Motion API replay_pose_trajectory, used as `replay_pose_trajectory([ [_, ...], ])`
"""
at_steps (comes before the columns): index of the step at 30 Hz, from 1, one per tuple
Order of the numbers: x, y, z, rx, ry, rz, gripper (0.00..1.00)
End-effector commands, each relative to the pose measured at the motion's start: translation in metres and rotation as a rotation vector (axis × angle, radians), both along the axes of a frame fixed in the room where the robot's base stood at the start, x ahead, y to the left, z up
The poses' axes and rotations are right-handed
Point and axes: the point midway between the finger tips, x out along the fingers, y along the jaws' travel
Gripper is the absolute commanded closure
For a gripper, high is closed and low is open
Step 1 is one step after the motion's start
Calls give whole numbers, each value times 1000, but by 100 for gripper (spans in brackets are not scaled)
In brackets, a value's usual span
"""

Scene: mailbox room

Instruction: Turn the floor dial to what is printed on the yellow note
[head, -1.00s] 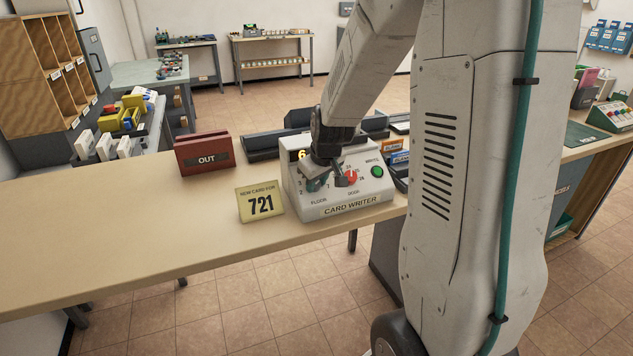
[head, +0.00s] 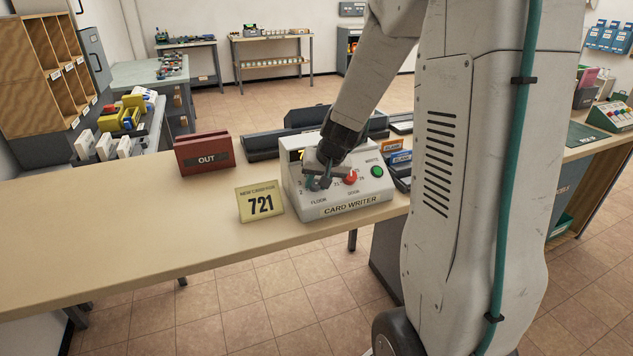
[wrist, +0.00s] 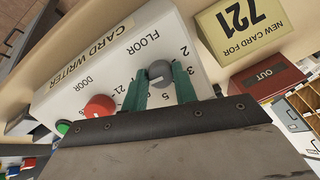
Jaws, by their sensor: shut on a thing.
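The yellow note (head: 260,202) stands on the counter left of the card writer (head: 345,206) and reads "NEW CARD FOR 721". It also shows upside down in the wrist view (wrist: 240,25). The grey floor dial (wrist: 159,73) sits by the word FLOOR on the white panel. My gripper (wrist: 159,82) is shut on it, with one teal finger on each side. In the head view my gripper (head: 318,178) covers most of the dial. The lit display (head: 301,155) seems to show a 7 at its left; my arm hides the rest. I cannot tell the dial's exact pointing.
The red door dial (head: 350,178) and the green write button (head: 377,171) are on the same panel, close to my gripper. A red OUT tray (head: 205,154) stands behind the note. Dark trays lie behind the writer. The counter's left part (head: 110,230) is clear.

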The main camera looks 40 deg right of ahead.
Motion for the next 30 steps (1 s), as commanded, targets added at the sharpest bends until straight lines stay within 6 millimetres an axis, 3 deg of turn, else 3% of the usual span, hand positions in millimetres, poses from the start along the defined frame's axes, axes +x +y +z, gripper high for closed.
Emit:
replay_pose_trajectory([
  [20,0,1,0,42,-11,-58,95],
  [21,0,1,0,42,-11,-58,66],
  [23,0,1,0,41,-10,-59,51],
  [30,0,0,0,40,-11,-60,51],
])
